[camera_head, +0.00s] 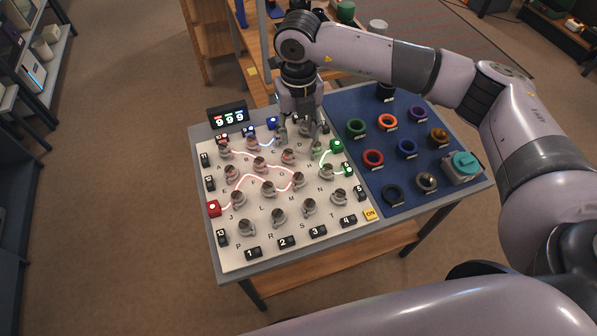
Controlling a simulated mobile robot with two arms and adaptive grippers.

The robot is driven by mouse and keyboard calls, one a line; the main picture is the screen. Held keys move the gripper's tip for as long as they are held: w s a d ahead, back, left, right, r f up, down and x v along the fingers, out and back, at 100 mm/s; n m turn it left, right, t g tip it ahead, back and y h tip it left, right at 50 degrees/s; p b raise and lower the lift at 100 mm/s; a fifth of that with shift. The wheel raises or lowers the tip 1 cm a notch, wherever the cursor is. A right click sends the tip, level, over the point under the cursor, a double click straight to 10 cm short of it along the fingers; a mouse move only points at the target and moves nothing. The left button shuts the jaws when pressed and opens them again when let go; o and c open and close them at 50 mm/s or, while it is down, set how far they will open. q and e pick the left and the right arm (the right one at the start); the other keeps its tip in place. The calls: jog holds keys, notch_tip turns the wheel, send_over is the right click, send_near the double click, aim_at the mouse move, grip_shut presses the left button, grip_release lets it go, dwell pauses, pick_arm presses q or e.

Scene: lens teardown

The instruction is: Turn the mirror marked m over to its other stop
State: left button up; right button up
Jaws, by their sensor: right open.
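The mirror marked m (298,181) is a small tilting piece on a round grey mount on the white board (262,254). It stands in the third row from the back, above and right of its letter M. A glowing red line reaches it; its exact tilt is too small to tell. My right gripper (299,136) points down over the back rows of mirrors, behind the mirror marked m and apart from it. Its fingers are open, and they partly hide mirrors near the letters C and D. My left gripper is out of view.
Several similar mirrors stand close around. A yellow ON tile (370,214) is at front right. A blue panel (374,200) holds coloured rings and a teal device (462,167).

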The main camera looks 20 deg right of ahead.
aim_at(298, 176)
notch_tip(298, 176, down, 17)
jog(key=p, duration=0.4)
jog(key=shift+f, duration=0.15)
grip_shut()
dwell(0.5)
